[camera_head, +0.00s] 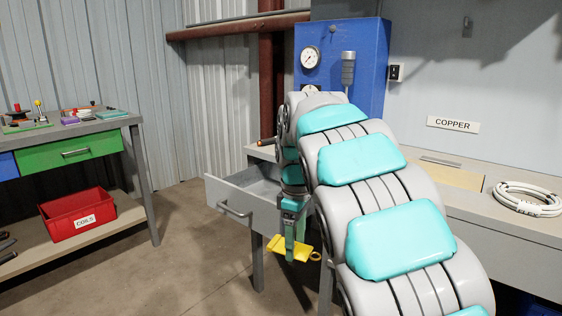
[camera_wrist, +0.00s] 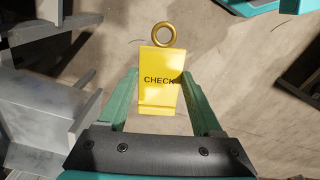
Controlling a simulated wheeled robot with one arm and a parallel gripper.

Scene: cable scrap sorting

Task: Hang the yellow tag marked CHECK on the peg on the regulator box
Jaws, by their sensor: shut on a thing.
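The yellow tag (camera_wrist: 160,68) is between the two fingers of my gripper (camera_wrist: 158,82), which is shut on it. Its CHECK lettering faces the wrist camera, and its ring sticks out past the fingertips. My arm hides the box's lower part.
A grey drawer (camera_head: 232,203) stands open left of my gripper, under the bench. White coiled cable (camera_head: 528,198) lies on the bench at right, below a COPPER sign (camera_head: 453,124). A red COILS bin (camera_head: 77,214) sits on the left table's lower shelf. Floor between is clear.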

